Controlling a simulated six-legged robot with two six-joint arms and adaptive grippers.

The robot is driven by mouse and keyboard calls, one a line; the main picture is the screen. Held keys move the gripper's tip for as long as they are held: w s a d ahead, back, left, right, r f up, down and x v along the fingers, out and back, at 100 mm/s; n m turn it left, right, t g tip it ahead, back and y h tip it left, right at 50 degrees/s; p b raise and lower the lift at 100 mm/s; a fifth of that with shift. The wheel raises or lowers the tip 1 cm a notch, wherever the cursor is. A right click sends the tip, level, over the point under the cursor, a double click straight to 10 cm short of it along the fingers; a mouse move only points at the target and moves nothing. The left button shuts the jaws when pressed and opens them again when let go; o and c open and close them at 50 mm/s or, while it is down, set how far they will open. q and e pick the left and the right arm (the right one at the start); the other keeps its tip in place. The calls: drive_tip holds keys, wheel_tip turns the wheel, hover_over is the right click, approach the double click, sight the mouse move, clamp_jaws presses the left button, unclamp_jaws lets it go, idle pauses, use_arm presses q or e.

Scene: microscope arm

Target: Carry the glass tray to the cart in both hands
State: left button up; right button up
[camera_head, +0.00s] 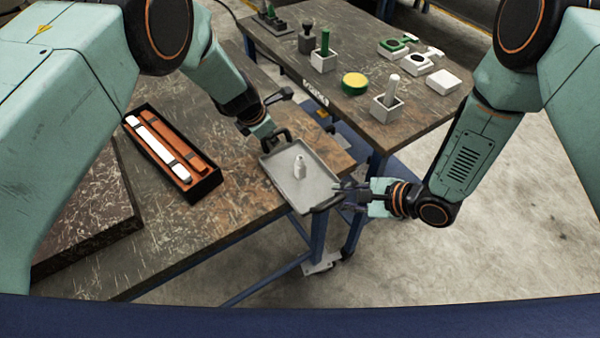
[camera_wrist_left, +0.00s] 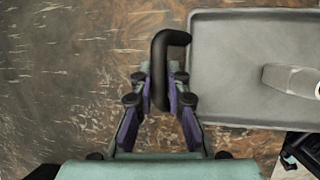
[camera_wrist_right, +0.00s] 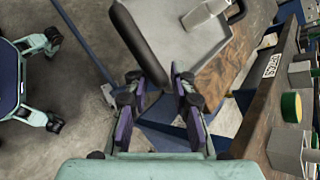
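The grey tray (camera_head: 318,193) lies at the right end of the near table, its right part jutting past the edge. A small pale bottle (camera_head: 299,168) stands on it; it also shows in the left wrist view (camera_wrist_left: 292,80). My left gripper (camera_head: 272,140) is at the tray's left side, its fingers close on both sides of the black handle (camera_wrist_left: 160,60). My right gripper (camera_head: 345,190) is at the opposite side. In the right wrist view the other black handle (camera_wrist_right: 140,42) reaches between its fingers, which stand wider apart with a gap beside it.
A wooden-topped cart (camera_head: 345,112) stands behind, across a narrow gap. It carries a green and yellow disc (camera_head: 355,83), a white block holder (camera_head: 389,107) and several other parts. A black box (camera_head: 205,187) with orange and white bars lies left of the tray.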

use_arm(q)
drive_tip(key=shift+f, duration=0.1)
clamp_jaws()
use_arm(e)
drive_tip(key=shift+c, duration=0.7)
use_arm(q)
drive_tip(key=shift+d, duration=0.15)
use_arm(e)
drive_tip(key=shift+d, duration=0.15)
clamp_jaws()
drive_tip(key=shift+s+f, duration=0.1)
use_arm(q)
drive_tip(key=shift+r, duration=0.2)
